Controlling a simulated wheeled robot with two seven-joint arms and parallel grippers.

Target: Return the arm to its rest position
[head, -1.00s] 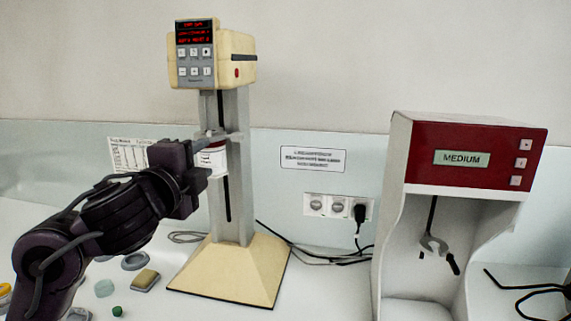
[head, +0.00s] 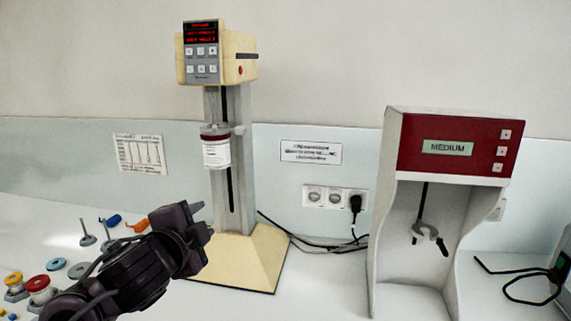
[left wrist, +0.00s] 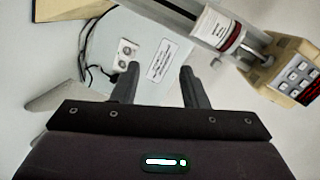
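My left gripper (head: 201,222) is in front of the cream mill's lower column, below and apart from the white jar (head: 216,152). In the left wrist view my left gripper (left wrist: 159,75) has its two fingers spread, with nothing between them. The jar has a dark red lid and a white label and sits in the holder on the cream mill (head: 245,150). The jar also shows in the left wrist view (left wrist: 213,27). My right gripper is in neither view.
A red and white machine (head: 462,148) marked MEDIUM stands at the right. Small parts, including a blue piece (head: 112,220) and an orange piece (head: 138,226), lie on the table at the left. A power socket (head: 335,198) and cables are behind. Table between the machines is mostly clear.

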